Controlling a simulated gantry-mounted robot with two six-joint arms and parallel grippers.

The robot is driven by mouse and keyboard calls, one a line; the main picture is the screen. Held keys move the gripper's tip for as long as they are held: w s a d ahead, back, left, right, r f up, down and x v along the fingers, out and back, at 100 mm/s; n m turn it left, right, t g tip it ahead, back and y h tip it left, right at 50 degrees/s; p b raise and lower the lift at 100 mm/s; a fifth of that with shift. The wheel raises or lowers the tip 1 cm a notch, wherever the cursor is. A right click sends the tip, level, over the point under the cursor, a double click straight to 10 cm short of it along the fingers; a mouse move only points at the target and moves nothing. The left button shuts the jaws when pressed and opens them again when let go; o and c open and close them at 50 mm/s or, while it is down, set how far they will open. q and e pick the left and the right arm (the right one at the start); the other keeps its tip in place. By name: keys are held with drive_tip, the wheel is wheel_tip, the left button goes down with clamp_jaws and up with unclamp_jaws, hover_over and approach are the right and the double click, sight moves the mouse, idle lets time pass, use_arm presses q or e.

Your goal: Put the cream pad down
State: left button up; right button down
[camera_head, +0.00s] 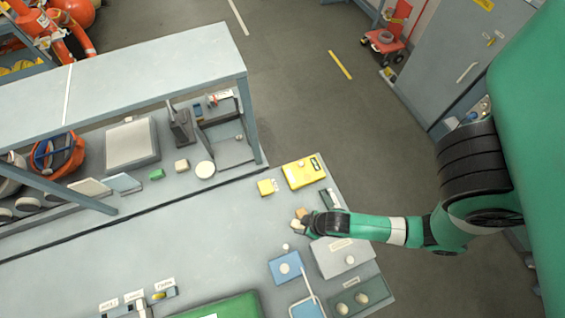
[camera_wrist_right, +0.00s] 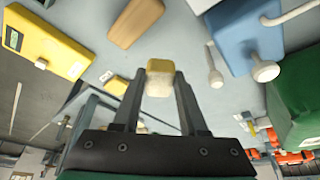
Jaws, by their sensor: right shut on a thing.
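The cream pad (camera_wrist_right: 158,82), a small block with a yellowish face and a paler cream face, is between the fingers of my right gripper (camera_wrist_right: 158,88) in the right wrist view. The right gripper is shut on it. In the head view my right gripper (camera_head: 303,222) is over the right part of the bench, with the pale pad (camera_head: 297,226) at its tip. I cannot tell whether the pad touches the bench. My left gripper is not in view.
A tan block (camera_wrist_right: 136,22) lies close by. A yellow case (camera_head: 303,172) and small yellow box (camera_head: 267,187) are beyond the gripper. A blue plate (camera_head: 283,262), grey box (camera_head: 338,262) and green case (camera_head: 222,308) lie nearer. The bench left of the gripper is clear.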

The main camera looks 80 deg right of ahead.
drive_tip(key=b, duration=0.1)
approach(281, 209)
wheel_tip(281, 209, up, 3)
drive_tip(key=a, duration=0.2)
drive_tip(key=b+x, duration=0.2)
drive_tip(key=shift+d+f+b, duration=0.3)
drive_tip(key=shift+f, duration=0.15)
drive_tip(key=shift+w+d+f, duration=0.35)
drive_tip(key=shift+d+f, duration=0.05)
drive_tip(key=shift+f, duration=0.15)
drive_tip(key=shift+w+d+f, duration=0.4)
drive_tip(key=shift+d+f, duration=0.05)
drive_tip(key=shift+f, duration=0.1)
drive_tip(key=shift+w+d+f, duration=0.15)
drive_tip(key=shift+f, duration=0.2)
drive_tip(key=shift+f+b, duration=0.75)
drive_tip(key=shift+f, duration=0.7)
drive_tip(key=shift+f, duration=0.1)
drive_tip(key=shift+c, duration=2.2)
unclamp_jaws()
